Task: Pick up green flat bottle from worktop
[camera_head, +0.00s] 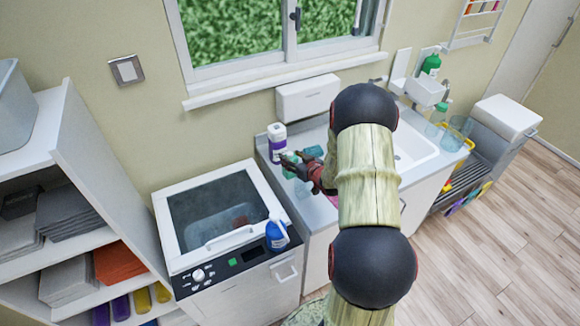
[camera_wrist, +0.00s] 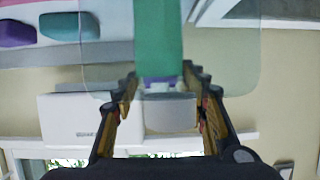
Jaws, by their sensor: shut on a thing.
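The green flat bottle (camera_head: 289,158) shows in the head view at my gripper (camera_head: 298,166), over the left part of the worktop (camera_head: 312,212). In the wrist view the bottle is a clear, pale body with a green band (camera_wrist: 158,45), close to the camera. My gripper (camera_wrist: 168,92) has its fingers on both sides of the bottle's narrow end and is shut on it. My arm hides part of the worktop in the head view. I cannot tell whether the bottle touches the worktop.
A white bottle with a purple label (camera_head: 277,143) stands close behind my gripper. A teal item (camera_head: 313,152) lies beside it. A white wall box (camera_head: 308,97) hangs behind. A blue bottle (camera_head: 277,235) stands on the washer-like machine (camera_head: 235,280) at left. The sink (camera_head: 412,148) is at right.

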